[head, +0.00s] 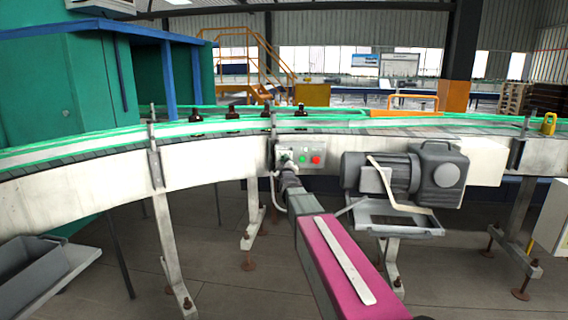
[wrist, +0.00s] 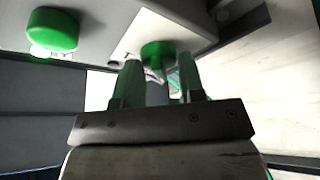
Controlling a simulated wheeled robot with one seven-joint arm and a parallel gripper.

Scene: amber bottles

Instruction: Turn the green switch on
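A grey control panel (head: 309,149) is fixed to the side of the conveyor in the head view. It carries a green button (head: 302,158) and a red button (head: 316,160). My gripper (head: 286,160) is at the panel's left end and hides part of it. In the wrist view a green switch (wrist: 158,50) on a pale plate lies between the two fingertips of my gripper (wrist: 160,68). The fingers are apart, one on each side of the switch. I cannot tell whether they touch it. A round green button (wrist: 52,32) is at upper left.
A conveyor (head: 90,186) with green rails crosses the view. Several dark bottles (head: 232,112) stand on it. A grey motor (head: 400,172) juts out right of the panel. A grey bin (head: 30,272) is at lower left.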

